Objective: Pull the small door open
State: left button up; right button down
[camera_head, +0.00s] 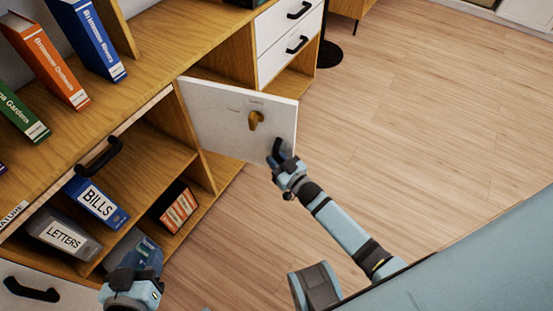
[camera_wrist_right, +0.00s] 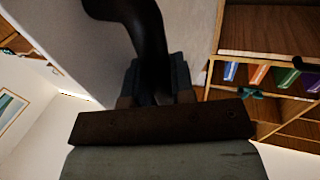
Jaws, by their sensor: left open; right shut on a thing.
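The small white door (camera_head: 225,120) stands swung open from the wooden cabinet, its inner side with a brown wooden latch (camera_head: 256,120) showing in the head view. My right gripper (camera_head: 279,152) is at the door's free lower edge. In the right wrist view the gripper (camera_wrist_right: 157,88) is shut on the black door handle (camera_wrist_right: 138,30), which curves up from between the fingers; the grip itself is partly in shadow. My left gripper (camera_head: 140,258) is open at the lower left, in front of the cabinet's lower shelves, apart from the door.
The open cabinet (camera_head: 145,150) holds binders marked BILLS (camera_head: 98,203) and LETTERS (camera_head: 63,235). Several books stand on its top. White drawers (camera_head: 288,35) with black handles are beyond the door. The wooden floor (camera_head: 430,110) to the right is clear.

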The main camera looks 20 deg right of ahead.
pick_arm(q)
jog(key=shift+d, duration=0.1)
pick_arm(e)
jog(key=c, duration=1)
grip_release()
jog(key=shift+d, duration=0.1)
pick_arm(q)
jog(key=shift+w+r, duration=0.25)
jog(key=shift+w, duration=0.05)
pick_arm(e)
jog(key=shift+s, duration=0.1)
jog(key=shift+s, duration=0.25)
pick_arm(q)
jog(key=p, duration=0.1)
jog(key=s+a+f+g+p, duration=0.1)
jog(key=shift+s+a+f+y+p, duration=0.1)
jog(key=shift+f+y+p, duration=0.2)
pick_arm(e)
jog(key=v, duration=1.3)
jog(key=shift+s, duration=0.1)
